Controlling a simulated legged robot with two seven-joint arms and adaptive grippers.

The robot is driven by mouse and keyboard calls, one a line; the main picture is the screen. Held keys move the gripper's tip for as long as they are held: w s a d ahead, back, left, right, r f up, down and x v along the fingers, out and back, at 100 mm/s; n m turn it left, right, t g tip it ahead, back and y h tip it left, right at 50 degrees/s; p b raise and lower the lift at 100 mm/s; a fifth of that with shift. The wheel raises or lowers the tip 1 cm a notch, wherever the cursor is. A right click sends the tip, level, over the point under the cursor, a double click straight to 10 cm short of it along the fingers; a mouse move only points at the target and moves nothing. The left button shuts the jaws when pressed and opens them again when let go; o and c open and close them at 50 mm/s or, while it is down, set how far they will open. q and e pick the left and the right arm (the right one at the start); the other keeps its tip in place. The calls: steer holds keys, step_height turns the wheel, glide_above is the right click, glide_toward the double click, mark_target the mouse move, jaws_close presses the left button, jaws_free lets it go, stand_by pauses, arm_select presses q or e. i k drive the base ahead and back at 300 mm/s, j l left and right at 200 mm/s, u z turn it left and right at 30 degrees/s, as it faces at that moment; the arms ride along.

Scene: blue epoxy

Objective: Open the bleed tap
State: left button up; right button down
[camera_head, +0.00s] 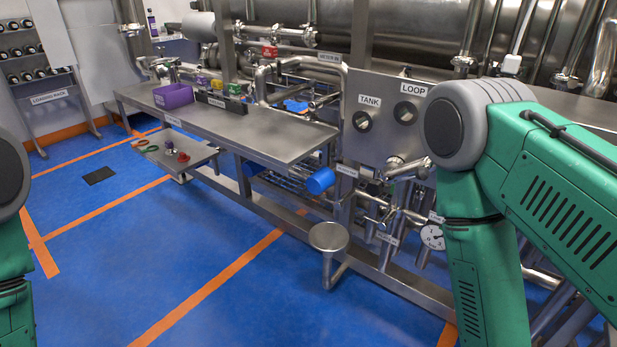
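A group of small steel valves and taps (378,214) sits on the pipework below the panel, right of centre. My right arm comes in large at the right and hides part of the pipework. Only a piece of my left arm shows at the left edge. Neither gripper is in view.
A steel panel (385,135) carries TANK and LOOP labels. A round steel dish (329,237) stands on a bent pipe below. A steel bench (250,137) holds a purple bin (173,96). A pressure gauge (432,237) is beside my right arm. The blue floor at left is mostly clear.

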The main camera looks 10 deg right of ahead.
mark_target(338, 204)
steer(key=z, duration=0.5)
steer(key=i+j+z, duration=0.15)
steer(key=j+z, duration=0.15)
steer(key=i+j+z, duration=0.25)
steer(key=j, duration=0.2)
steer(key=j+z, duration=0.55)
steer(key=j, duration=0.25)
steer(key=i+j, duration=0.1)
steer(key=j, duration=0.85)
steer(key=j+z, duration=0.1)
steer(key=j, duration=0.9)
steer(key=i, duration=0.05)
